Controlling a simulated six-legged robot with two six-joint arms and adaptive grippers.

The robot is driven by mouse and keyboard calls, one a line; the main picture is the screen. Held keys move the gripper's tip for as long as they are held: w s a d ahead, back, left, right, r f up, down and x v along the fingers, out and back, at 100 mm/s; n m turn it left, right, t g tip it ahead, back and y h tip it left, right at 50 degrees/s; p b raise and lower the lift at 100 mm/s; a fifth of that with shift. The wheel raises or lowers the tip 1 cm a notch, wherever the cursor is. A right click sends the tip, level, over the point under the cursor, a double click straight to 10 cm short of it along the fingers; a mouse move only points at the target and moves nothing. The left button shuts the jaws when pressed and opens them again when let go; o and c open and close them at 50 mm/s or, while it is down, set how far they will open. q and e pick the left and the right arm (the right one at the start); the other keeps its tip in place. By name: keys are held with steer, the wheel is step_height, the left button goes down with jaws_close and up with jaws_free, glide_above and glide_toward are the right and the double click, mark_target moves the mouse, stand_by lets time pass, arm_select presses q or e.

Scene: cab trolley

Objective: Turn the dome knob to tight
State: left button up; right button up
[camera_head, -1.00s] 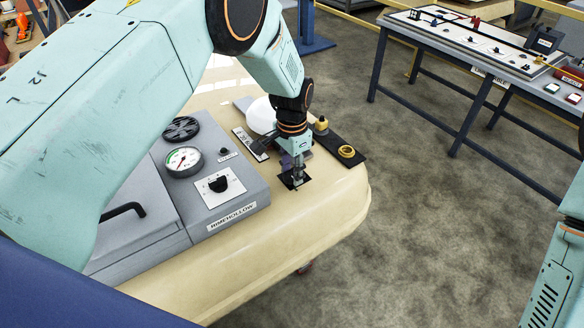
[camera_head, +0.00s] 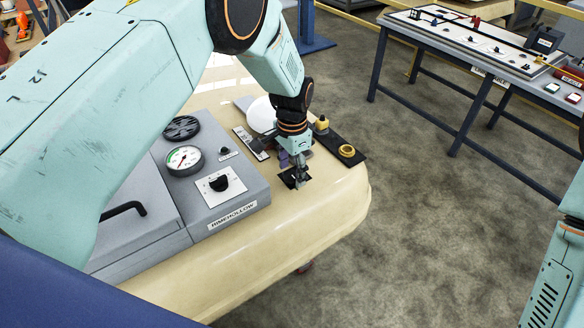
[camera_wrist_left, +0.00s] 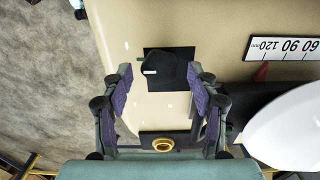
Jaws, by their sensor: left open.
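A black knob (camera_wrist_left: 160,72) with a white mark sits on a square black plate on the cream trolley top. In the wrist view it lies between and just beyond the fingertips of my left gripper (camera_wrist_left: 160,84), which is open with purple pads either side. In the head view my left gripper (camera_head: 301,181) points down over the black plate (camera_head: 287,178) and hides most of the knob. I cannot tell whether a finger touches it. A white dome (camera_wrist_left: 296,128) stands beside a scale plate (camera_wrist_left: 284,47); the dome also shows behind my wrist in the head view (camera_head: 260,115).
A grey panel with a gauge (camera_head: 184,160) and a black dial (camera_head: 219,183) stands left of my gripper. A black strip with a yellow ring (camera_head: 347,151) lies at the right. A workbench (camera_head: 470,50) stands beyond open floor.

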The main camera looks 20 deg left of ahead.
mark_target(292, 174)
arm_select(q)
steer(key=shift+r, duration=0.15)
step_height(292, 174, up, 12)
steer(key=shift+f, duration=0.2)
stand_by(0.7)
